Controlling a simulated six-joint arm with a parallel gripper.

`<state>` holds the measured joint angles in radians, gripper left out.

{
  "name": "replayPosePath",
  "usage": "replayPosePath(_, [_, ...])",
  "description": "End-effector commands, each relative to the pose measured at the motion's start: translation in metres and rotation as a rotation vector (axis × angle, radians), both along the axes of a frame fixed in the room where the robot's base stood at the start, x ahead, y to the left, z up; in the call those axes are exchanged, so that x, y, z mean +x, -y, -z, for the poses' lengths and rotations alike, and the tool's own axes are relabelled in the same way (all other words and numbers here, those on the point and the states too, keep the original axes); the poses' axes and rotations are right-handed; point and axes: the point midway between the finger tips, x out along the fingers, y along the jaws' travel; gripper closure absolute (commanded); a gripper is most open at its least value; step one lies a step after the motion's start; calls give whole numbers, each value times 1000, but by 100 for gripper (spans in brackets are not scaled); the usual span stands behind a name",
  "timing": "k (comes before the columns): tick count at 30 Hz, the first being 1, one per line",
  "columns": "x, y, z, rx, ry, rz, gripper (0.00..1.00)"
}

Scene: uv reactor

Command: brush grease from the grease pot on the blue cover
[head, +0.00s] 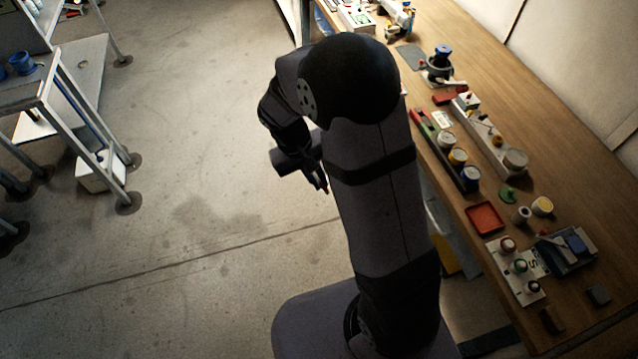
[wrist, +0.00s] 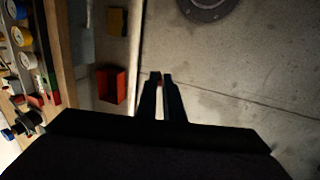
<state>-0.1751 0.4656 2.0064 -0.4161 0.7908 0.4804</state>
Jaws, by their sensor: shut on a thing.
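My gripper (head: 318,185) hangs over open floor left of the workbench, clear of everything on it. In the wrist view its fingers (wrist: 160,80) are nearly together, with a small reddish thing (wrist: 160,83) between the tips; I cannot tell whether it is the brush.
The wooden workbench (head: 590,185) runs along the right. On it are a red tray (head: 486,218), a white panel with several knobs (head: 530,262) and a grey-blue device (head: 565,250). A red bin (wrist: 111,84) shows below the bench edge. A metal cart (head: 75,95) stands left; the floor between is free.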

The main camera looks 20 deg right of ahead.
Motion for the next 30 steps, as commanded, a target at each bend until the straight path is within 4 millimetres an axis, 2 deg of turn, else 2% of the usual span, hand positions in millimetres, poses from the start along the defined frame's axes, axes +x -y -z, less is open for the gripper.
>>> replayPosePath(5, [11, 36, -7, 4, -15, -2, 100])
replayPosePath(8, [18, 69, -14, 7, -32, -12, 100])
replayPosePath(12, [22, 127, -25, 15, -59, -28, 100])
replayPosePath(16, [17, 184, -37, 24, -83, -48, 100])
replayPosePath(20, [4, 239, -47, 32, -109, -68, 100])
replayPosePath(24, [-19, 296, -60, 43, -134, -88, 100])
replayPosePath(30, [-56, 357, -73, 56, -164, -111, 100])
